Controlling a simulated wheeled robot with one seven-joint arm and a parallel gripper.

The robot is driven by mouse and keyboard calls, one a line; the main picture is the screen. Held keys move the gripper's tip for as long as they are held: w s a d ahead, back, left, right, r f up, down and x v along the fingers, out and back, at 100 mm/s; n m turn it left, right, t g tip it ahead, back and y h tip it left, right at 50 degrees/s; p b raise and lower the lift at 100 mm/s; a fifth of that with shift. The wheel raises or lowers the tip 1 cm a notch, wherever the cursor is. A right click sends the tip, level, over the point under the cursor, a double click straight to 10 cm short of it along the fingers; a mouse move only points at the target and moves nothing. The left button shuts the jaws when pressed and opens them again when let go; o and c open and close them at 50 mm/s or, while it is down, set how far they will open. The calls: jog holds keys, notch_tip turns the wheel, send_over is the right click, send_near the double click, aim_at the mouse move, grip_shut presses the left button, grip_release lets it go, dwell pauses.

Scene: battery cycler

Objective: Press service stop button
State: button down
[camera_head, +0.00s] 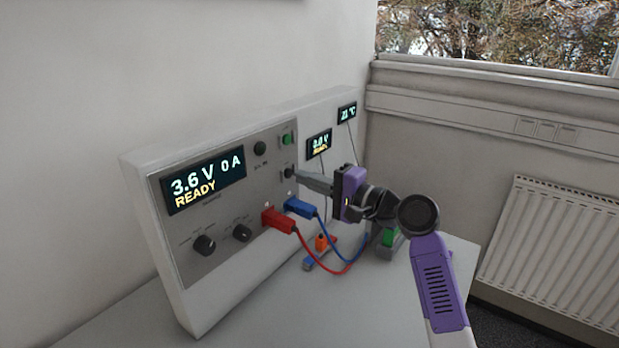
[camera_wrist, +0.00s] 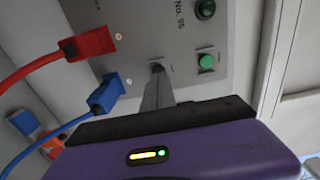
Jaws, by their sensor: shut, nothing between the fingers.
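The instrument (camera_head: 172,285) has a grey front panel with a lit display (camera_head: 203,180) reading 3.6 V, 0 A and READY. A small dark button (camera_head: 288,170) sits below a green button (camera_head: 287,139); I cannot read a service stop label on either. My gripper (camera_head: 297,174) is shut and empty, its fingertips at the dark button. In the wrist view my fingertips (camera_wrist: 157,78) reach the panel at that button and partly hide it; I cannot tell whether they touch it. The green button (camera_wrist: 206,61) stands clear to the right.
A red plug (camera_head: 279,220) and a blue plug (camera_head: 301,208) with loose cables sit just below my gripper. Smaller displays (camera_head: 319,144) stand behind. The table front (camera_head: 255,315) is clear.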

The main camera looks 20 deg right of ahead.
jog(key=b+v, duration=0.1)
jog(key=v, duration=1)
jog(key=shift+d+b, duration=0.2)
jog(key=shift+b, duration=0.15)
jog(key=shift+w, duration=0.1)
